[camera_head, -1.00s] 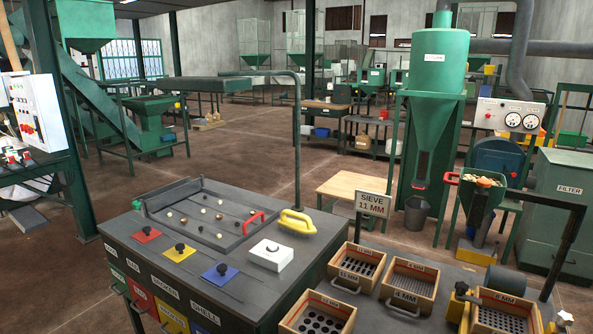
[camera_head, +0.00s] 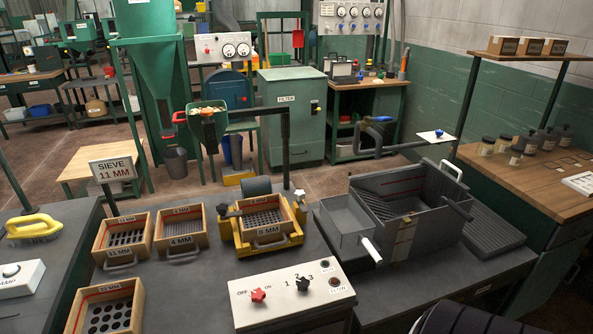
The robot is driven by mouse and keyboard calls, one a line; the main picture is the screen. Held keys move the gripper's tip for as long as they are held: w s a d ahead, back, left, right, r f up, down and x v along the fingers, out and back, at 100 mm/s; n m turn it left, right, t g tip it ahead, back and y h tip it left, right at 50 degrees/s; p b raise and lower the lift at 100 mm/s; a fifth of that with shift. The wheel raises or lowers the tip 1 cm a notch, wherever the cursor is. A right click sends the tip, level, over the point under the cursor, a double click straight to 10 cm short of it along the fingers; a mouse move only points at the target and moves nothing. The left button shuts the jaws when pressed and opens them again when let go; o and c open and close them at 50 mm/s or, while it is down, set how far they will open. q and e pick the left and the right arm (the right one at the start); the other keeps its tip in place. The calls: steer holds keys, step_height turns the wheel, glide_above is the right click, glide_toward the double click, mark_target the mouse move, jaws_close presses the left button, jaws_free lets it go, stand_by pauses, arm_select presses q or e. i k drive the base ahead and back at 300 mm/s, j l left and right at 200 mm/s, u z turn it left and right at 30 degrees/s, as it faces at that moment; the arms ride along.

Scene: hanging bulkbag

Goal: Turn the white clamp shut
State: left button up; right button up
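A dark knob (camera_head: 222,210) sits on the frame's left side. The frame holds a wooden sieve marked 8 MM (camera_head: 268,230). A white cylindrical handle (camera_head: 371,248) sticks out at the front of the grey metal box (camera_head: 428,205). No hanging bag is in view.
A white control box (camera_head: 293,298) with a red and a black knob stands at the front edge. Wooden sieves (camera_head: 120,240) and a SIEVE 11 MM sign (camera_head: 113,170) are at left. A wooden bench (camera_head: 545,108) with jars is at right. Brown floor (camera_head: 320,172) lies behind.

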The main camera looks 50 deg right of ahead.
mark_target(299, 194)
steer(key=z, duration=1.5)
steer(key=i+l+z, duration=0.25)
steer(key=l, duration=0.25)
steer(key=i+l+z, duration=0.3)
steer(key=i+l, duration=0.1)
steer(key=l, duration=0.05)
